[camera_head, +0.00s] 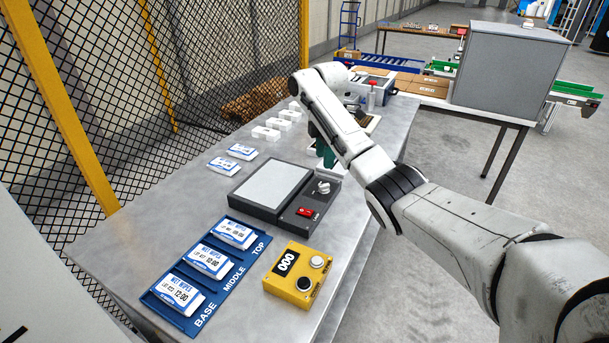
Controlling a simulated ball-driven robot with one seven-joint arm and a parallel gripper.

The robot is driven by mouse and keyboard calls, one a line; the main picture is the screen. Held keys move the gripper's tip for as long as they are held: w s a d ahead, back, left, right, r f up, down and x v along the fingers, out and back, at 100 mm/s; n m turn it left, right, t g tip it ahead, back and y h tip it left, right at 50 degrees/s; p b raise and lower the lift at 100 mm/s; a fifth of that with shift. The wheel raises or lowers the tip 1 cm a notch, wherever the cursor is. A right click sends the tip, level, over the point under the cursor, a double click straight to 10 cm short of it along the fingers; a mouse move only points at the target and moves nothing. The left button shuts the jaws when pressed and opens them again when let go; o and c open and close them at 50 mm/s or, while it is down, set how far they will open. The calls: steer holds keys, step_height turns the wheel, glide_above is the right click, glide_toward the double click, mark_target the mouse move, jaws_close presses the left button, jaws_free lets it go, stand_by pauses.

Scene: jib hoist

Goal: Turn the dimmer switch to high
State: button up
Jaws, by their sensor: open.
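A dark grey light box (249,203) with a pale, flat panel (273,183) lies on the metal bench. On its right-hand strip is a round, light knob (323,187), which looks like the dimmer. Its setting is too small to read. A red rocker switch (305,212) sits below the knob on the same strip. My arm reaches in from the lower right and bends beyond the box. My arm passes to the right of the knob, and the knob itself stays visible.
A yellow box (293,275) with a display and two knobs stands nearer. A blue tray (206,271) holds white packs marked BASE, MIDDLE and TOP. More packs (241,152) lie beyond. A dark green object (326,154) shows beside my arm. A mesh fence (200,55) runs along the left.

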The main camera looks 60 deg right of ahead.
mark_target(322, 185)
steer(key=f, duration=0.3)
steer(key=f+p, duration=0.1)
steer(key=f, duration=0.6)
steer(key=shift+w+d+f, duration=0.15)
steer(key=shift+w+f, duration=0.05)
steer(key=shift+w, duration=0.05)
jaws_close()
